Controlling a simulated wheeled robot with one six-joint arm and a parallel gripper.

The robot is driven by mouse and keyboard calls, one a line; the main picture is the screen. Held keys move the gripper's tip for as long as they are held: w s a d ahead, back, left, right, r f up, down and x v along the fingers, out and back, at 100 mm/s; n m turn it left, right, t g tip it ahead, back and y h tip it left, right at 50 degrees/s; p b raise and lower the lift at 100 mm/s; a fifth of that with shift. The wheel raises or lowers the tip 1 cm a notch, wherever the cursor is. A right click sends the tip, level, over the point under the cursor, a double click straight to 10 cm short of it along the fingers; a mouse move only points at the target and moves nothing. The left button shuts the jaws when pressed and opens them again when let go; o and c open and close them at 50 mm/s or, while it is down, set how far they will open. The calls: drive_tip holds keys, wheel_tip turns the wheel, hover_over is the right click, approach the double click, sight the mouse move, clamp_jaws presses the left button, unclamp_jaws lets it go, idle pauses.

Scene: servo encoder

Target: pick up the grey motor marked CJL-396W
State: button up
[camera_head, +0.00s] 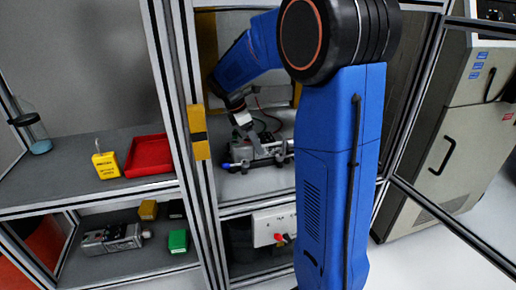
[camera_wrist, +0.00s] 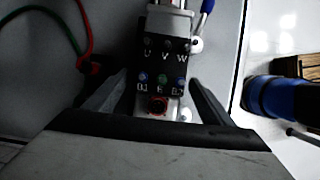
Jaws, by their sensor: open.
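A grey motor-like unit (camera_head: 262,152) lies on the middle shelf, partly hidden by my arm. In the wrist view a black terminal block (camera_wrist: 162,62) with lettering U, V, W and B1, E, B2 shows below my gripper, with a reddish round part under it. My gripper (camera_wrist: 158,84) is open, its two fingers on either side of the block; I cannot tell whether they touch it. My gripper also shows just above the unit in the head view (camera_head: 243,127). Another grey motor (camera_head: 112,239) lies on the lower left shelf. No CJL-396W marking is legible.
A blue-handled tool (camera_wrist: 207,6) lies close to the block, and red and green cables (camera_wrist: 75,40) run at left. Frame posts (camera_head: 195,130) stand beside my arm. A red tray (camera_head: 149,156) and yellow box (camera_head: 106,165) are on the left shelf.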

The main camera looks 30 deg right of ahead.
drive_tip(key=shift+x, duration=1.7)
drive_tip(key=shift+d, duration=0.1)
drive_tip(key=c, duration=1.8)
drive_tip(key=shift+r, duration=0.1)
clamp_jaws()
